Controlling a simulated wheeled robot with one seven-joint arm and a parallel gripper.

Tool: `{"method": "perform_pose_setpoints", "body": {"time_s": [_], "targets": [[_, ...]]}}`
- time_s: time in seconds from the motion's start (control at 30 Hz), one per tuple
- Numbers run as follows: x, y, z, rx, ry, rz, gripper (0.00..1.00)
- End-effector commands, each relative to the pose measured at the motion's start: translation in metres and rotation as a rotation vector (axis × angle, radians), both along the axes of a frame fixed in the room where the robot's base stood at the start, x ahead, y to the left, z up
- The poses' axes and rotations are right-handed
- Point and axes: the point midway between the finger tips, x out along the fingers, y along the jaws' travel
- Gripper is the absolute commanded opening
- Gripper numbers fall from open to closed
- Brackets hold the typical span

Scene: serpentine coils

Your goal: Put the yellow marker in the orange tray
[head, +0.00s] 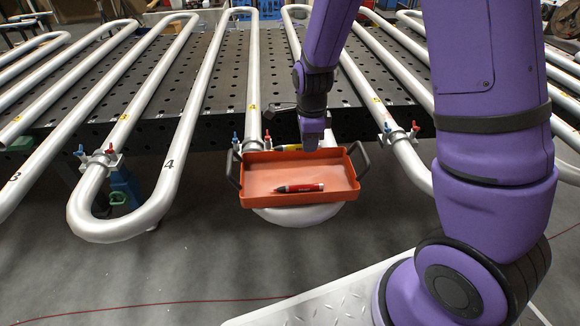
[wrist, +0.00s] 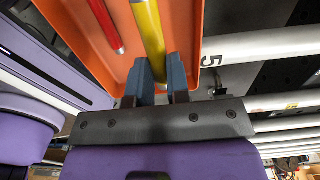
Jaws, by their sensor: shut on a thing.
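The orange tray (head: 255,175) has dark side handles and sits over a silver pipe bend in the head view; it also shows in the wrist view (wrist: 185,22). My gripper (wrist: 160,82) is shut on the yellow marker (wrist: 149,35), with a finger on each side of it. In the head view the yellow marker (head: 291,148) shows as a short yellow piece at the tray's far edge, partly hidden by my gripper (head: 300,143). How high the marker is above the tray is hard to tell.
A red marker (head: 299,187) lies in the tray, and it shows in the wrist view (wrist: 105,27). Silver serpentine pipes (head: 165,170) with red and blue valves (head: 100,156) run on both sides. A black perforated table (head: 210,110) lies behind the tray.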

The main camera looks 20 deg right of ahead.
Motion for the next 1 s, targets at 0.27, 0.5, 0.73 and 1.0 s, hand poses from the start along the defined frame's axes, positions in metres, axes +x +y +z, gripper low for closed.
{"method": "perform_pose_setpoints", "body": {"time_s": [0.27,0.5,0.73,1.0], "targets": [[-0.001,0.000,-0.038,0.000,0.002,0.000,0.00],[-0.001,0.000,-0.056,0.000,0.004,-0.001,0.00],[-0.001,0.000,-0.077,0.000,0.001,0.001,0.00],[0.000,0.000,-0.078,0.000,0.001,0.000,0.00]]}}
